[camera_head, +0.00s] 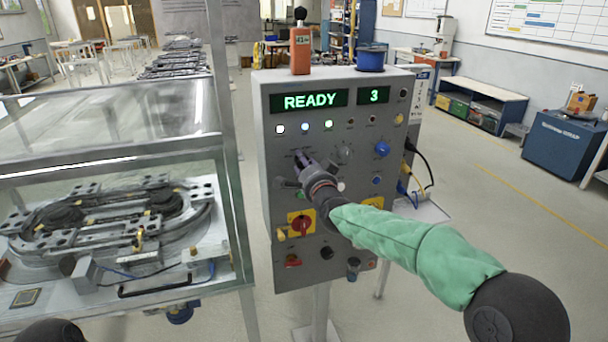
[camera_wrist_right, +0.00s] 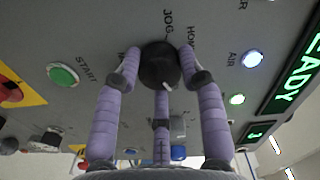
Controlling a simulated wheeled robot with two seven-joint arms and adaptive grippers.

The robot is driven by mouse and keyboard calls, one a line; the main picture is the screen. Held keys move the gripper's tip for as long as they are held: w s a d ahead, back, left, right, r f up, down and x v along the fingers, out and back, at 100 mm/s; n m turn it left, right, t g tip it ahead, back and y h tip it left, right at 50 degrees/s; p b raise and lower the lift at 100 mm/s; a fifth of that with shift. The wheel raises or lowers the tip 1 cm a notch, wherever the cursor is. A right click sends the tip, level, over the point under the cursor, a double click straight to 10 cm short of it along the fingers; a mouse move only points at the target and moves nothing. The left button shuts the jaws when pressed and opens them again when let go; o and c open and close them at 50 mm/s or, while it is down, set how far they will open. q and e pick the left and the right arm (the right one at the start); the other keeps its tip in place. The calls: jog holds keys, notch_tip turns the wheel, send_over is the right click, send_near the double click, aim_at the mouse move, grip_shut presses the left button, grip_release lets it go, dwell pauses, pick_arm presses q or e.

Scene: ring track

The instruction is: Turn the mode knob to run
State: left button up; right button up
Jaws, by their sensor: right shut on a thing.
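The mode knob (camera_wrist_right: 159,62) is round and black with a small white mark, and sits on the grey control panel (camera_head: 272,240). In the wrist view, JOG is printed above it, and partly covered labels lie to its left and right. My right gripper (camera_head: 303,160) reaches the panel's middle left, and its purple fingers close around the knob. In the head view the gripper hides the knob. I cannot tell which label the mark points to. The displays read READY (camera_head: 310,101) and 3 (camera_head: 374,96). My left gripper is not in view.
A green START button (camera_wrist_right: 62,74) and a red rotary switch on yellow (camera_head: 301,223) are close to my right gripper. A blue knob (camera_head: 382,149) is on the panel's right. A clear-walled enclosure with a ring track (camera_head: 105,225) stands left. Open floor lies right.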

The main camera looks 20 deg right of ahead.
jog(key=shift+d+r+m+b, duration=0.3)
jog(key=shift+r+m+b, duration=0.1)
jog(key=shift+r+m, duration=0.1)
jog(key=o, duration=0.9)
jog(key=shift+o, duration=1.2)
jog(key=shift+w+d, duration=0.1)
jog(key=shift+f, duration=0.2)
jog(key=shift+f, duration=0.1)
jog(key=s, duration=1.2)
